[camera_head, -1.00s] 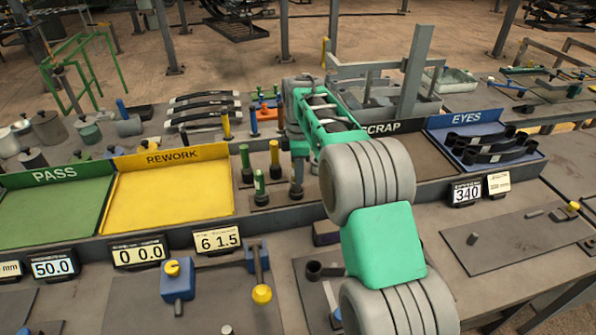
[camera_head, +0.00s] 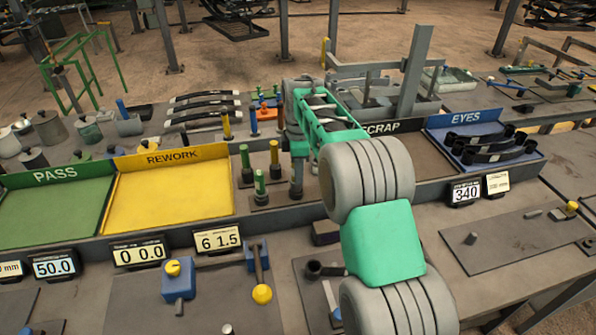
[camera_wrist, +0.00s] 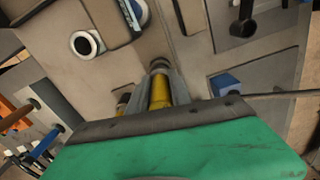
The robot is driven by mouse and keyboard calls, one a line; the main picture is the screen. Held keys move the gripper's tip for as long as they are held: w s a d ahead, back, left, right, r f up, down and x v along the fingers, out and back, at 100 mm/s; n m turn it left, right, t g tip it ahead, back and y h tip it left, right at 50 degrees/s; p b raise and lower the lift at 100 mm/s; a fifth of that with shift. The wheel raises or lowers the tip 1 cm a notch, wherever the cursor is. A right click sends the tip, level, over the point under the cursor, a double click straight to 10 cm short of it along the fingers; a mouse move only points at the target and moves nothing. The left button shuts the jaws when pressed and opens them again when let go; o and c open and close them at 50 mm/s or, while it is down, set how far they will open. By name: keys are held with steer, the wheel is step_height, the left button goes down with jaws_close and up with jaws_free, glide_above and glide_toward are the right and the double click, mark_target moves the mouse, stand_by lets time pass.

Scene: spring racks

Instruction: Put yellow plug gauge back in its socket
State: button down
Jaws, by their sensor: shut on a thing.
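The yellow plug gauge (camera_wrist: 159,91) is between the fingers of my gripper (camera_wrist: 158,85) in the wrist view. The gripper is shut on it, and its dark end points away from the palm. In the head view, my gripper (camera_head: 297,178) points down beside the gauge stand (camera_head: 262,201), at its right side. The held gauge is largely hidden there. A green gauge (camera_head: 246,160), a shorter green gauge (camera_head: 260,184) and a yellow-topped gauge (camera_head: 274,153) stand upright there. I cannot tell which socket is the held gauge's own.
The yellow REWORK tray (camera_head: 170,200) and green PASS tray (camera_head: 50,215) lie left of the stand. The SCRAP tray (camera_head: 425,160) and blue EYES tray (camera_head: 480,125) are to the right. A blue block with a yellow ball lever (camera_head: 261,292) stands in front.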

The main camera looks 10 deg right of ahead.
steer(key=shift+f+b, duration=0.7)
steer(key=shift+f, duration=0.65)
stand_by(0.4)
steer(key=c, duration=0.6)
jaws_free()
step_height(320, 180, up, 8)
steer(key=p, duration=0.6)
steer(key=shift+f, duration=0.1)
stand_by(0.3)
